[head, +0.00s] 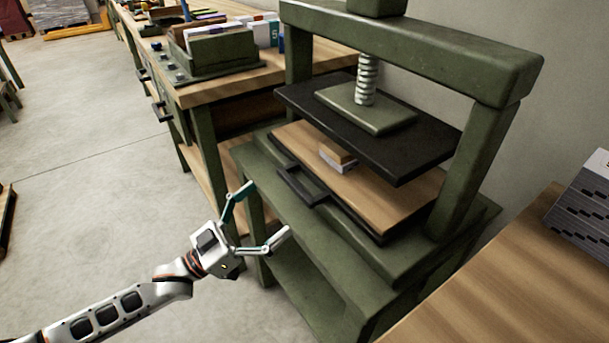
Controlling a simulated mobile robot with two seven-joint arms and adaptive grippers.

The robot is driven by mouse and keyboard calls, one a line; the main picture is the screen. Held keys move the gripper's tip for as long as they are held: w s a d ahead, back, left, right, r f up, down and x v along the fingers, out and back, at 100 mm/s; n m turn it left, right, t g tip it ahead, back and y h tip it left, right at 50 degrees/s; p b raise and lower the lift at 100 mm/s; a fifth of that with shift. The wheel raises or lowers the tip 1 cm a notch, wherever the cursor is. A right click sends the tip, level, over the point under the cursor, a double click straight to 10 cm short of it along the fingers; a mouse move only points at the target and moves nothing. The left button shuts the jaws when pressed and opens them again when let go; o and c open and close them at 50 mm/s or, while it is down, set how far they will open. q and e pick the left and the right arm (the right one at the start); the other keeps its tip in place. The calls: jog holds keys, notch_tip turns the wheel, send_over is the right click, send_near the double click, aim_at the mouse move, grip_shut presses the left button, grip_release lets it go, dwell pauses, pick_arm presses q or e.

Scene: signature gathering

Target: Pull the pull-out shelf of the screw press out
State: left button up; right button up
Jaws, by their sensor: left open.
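The green screw press (480,85) stands right of the middle, with a dark platen (425,140) under its screw. Its pull-out shelf (385,199) has a wooden top and lies low in the press, below the platen. A dark handle (301,185) sticks out from the shelf's front edge. A small stack of blocks (338,157) lies on the shelf. My left gripper (268,212) is open and empty, with its fingers apart. It is in front of the press, left of and below the handle, and does not touch it. My right gripper is not in view.
A wooden workbench (225,90) with drawers and a green box (222,50) stands behind and left of the press. A wooden table (500,290) with grey stacks (585,212) is at the right. The floor (80,150) at left is mostly clear.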

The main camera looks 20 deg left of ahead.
aim_at(292, 186)
pick_arm(q)
jog(key=x, duration=0.6)
jog(key=shift+w+d+r, duration=0.1)
jog(key=shift+d+r, duration=0.1)
jog(key=shift+r, duration=0.15)
jog(key=shift+w+d+r, duration=0.25)
jog(key=shift+w+d, duration=0.05)
jog(key=shift+w, duration=0.1)
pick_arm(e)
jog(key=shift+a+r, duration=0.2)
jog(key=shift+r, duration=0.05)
